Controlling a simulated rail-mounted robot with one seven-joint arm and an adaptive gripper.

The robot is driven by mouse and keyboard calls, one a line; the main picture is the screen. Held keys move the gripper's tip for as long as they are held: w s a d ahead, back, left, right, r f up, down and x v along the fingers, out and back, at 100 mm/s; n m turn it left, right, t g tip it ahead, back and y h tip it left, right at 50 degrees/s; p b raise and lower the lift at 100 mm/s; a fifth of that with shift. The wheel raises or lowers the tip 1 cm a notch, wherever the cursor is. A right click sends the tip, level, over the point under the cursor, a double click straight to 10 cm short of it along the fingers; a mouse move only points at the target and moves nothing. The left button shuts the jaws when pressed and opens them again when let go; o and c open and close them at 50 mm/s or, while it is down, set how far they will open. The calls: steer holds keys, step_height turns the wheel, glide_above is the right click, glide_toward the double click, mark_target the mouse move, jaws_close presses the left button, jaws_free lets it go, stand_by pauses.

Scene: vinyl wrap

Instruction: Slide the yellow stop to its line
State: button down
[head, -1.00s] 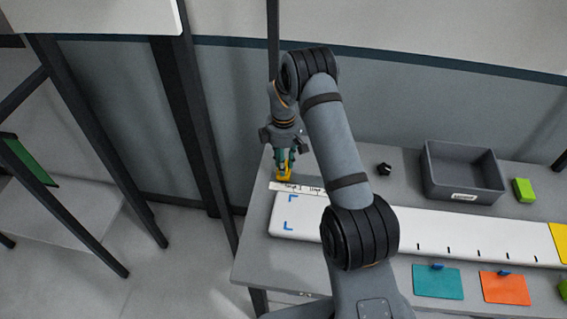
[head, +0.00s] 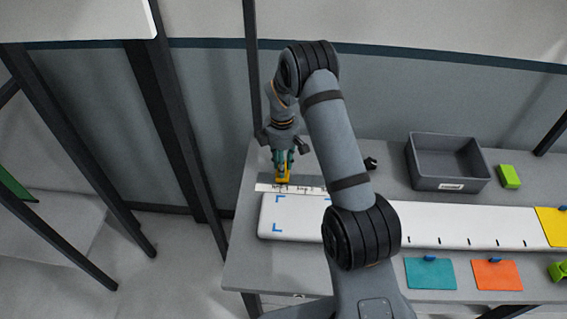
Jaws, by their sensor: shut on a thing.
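The yellow stop (head: 284,180) sits at the back edge of the white ruled strip (head: 262,187), near the strip's left end. Handwritten marks show on the strip just below the stop, but they are too small to read. My gripper (head: 284,170) points down and is shut on the yellow stop. Whether the stop lines up with a mark cannot be told. My arm hides the strip's right part.
A long white board (head: 450,229) with blue corner marks lies in front of the strip. A grey bin (head: 447,184), a green block (head: 509,176) and a black knob (head: 371,163) are behind it. Teal (head: 431,275) and orange (head: 497,276) cards lie in front.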

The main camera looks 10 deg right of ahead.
steer(key=shift+w+r, duration=0.1)
steer(key=c, duration=1.4)
jaws_free()
steer(key=shift+a, duration=0.15)
step_height(320, 180, up, 12)
